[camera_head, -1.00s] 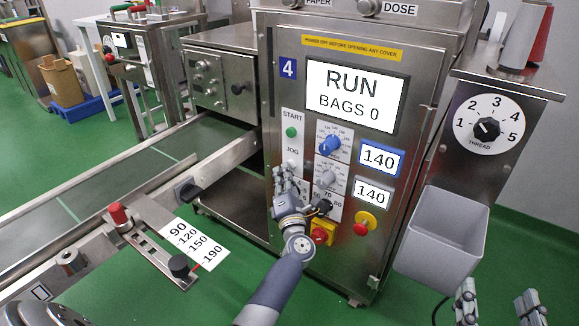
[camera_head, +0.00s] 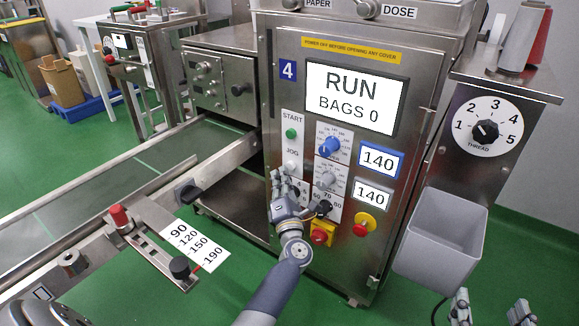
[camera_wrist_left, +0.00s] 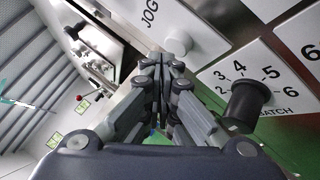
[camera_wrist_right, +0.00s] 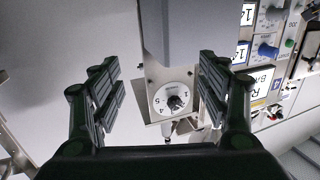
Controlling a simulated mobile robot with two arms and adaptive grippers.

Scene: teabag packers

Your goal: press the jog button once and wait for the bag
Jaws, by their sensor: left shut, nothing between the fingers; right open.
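The pale jog button (camera_head: 290,167) sits below the JOG label on the machine's front panel. It also shows in the left wrist view (camera_wrist_left: 178,42), just beyond my fingertips. My left gripper (camera_head: 279,178) is shut and empty, its tips just below and left of the button; in the left wrist view the fingertips (camera_wrist_left: 165,66) look close to it, but I cannot tell whether they touch. The display (camera_head: 350,97) reads RUN, BAGS 0. No bag is visible on the conveyor belt (camera_head: 110,185). My right gripper (camera_head: 490,308) is open and empty at the lower right.
The green start button (camera_head: 291,133) is above jog. A grey bin (camera_head: 440,240) hangs at right, under the thread dial (camera_head: 486,131).

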